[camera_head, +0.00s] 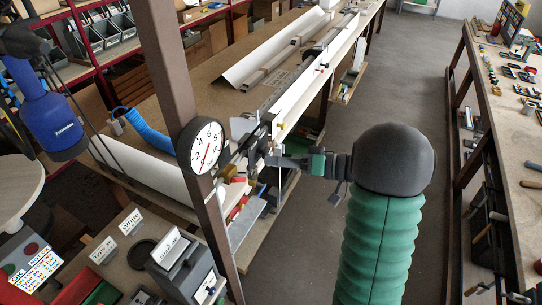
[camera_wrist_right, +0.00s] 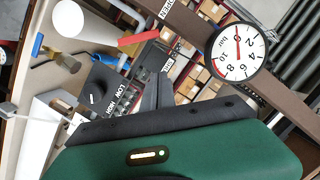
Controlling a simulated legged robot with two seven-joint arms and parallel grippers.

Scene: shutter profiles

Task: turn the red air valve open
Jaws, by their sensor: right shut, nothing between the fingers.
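The red air valve shows as a red lever (camera_head: 236,209) low beside the brown post in the head view, partly hidden by nearby fittings. In the right wrist view a red lever (camera_wrist_right: 138,37) lies near the top, left of the gauge. My right gripper (camera_head: 258,142) reaches in from the right, next to the round pressure gauge (camera_head: 202,146). It is shut and empty, above the red lever and apart from it. The gauge also shows in the right wrist view (camera_wrist_right: 238,52), its red needle near zero. My left gripper is not in view.
The brown post (camera_head: 176,75) stands close left of my right gripper. A long bench (camera_head: 205,95) with white profiles (camera_head: 275,60) runs behind it. A control box (camera_head: 185,270) stands at lower left. The floor (camera_head: 410,90) to the right is clear up to another workbench (camera_head: 515,150).

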